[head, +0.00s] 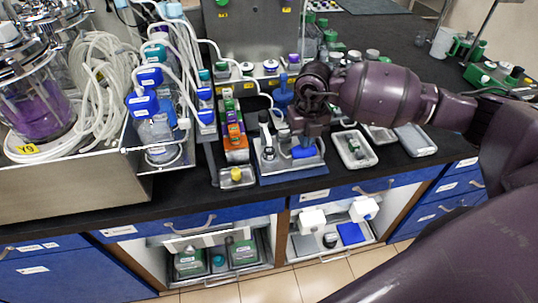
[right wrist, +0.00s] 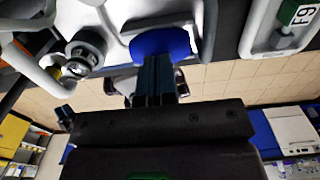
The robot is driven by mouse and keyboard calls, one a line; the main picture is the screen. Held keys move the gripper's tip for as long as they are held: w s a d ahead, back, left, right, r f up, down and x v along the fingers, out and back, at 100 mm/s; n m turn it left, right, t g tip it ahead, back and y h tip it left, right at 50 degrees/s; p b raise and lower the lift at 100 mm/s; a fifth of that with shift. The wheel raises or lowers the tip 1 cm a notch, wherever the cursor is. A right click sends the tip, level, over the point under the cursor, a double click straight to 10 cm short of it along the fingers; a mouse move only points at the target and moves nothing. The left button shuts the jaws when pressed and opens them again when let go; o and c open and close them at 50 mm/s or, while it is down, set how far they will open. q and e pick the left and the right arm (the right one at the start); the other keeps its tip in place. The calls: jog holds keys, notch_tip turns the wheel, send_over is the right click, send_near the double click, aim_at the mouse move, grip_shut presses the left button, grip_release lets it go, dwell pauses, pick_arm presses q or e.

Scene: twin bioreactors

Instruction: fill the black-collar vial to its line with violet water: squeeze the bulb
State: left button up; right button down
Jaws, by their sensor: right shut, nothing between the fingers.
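My right gripper (head: 308,142) is over the grey station (head: 285,172) at the bench's front edge. Its fingers (right wrist: 157,78) are shut with nothing between them. The blue bulb (head: 304,152) sits at the station's right side, just below the fingers. In the right wrist view the fingertips overlap the blue bulb (right wrist: 162,43); I cannot tell whether they press on it. A dark-collared round piece (right wrist: 86,48), perhaps the black-collar vial, stands beside the bulb; its fill level is hidden. Violet liquid (head: 40,112) shows in the glass vessel at left. My left gripper is not in view.
A small tray with a yellow item (head: 236,175) is left of the station. A white tray (head: 353,149) and another tray (head: 415,139) lie to its right. Blue-capped bottles (head: 146,90) and tubing crowd the left. Open cupboards are below the bench edge.

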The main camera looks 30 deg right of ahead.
jog(key=shift+f, duration=0.4)
jog(key=shift+f+b, duration=0.4)
jog(key=shift+f, duration=0.25)
jog(key=shift+r, duration=0.15)
jog(key=shift+r+p, duration=1.15)
jog(key=shift+r, duration=0.6)
jog(key=shift+f, duration=0.2)
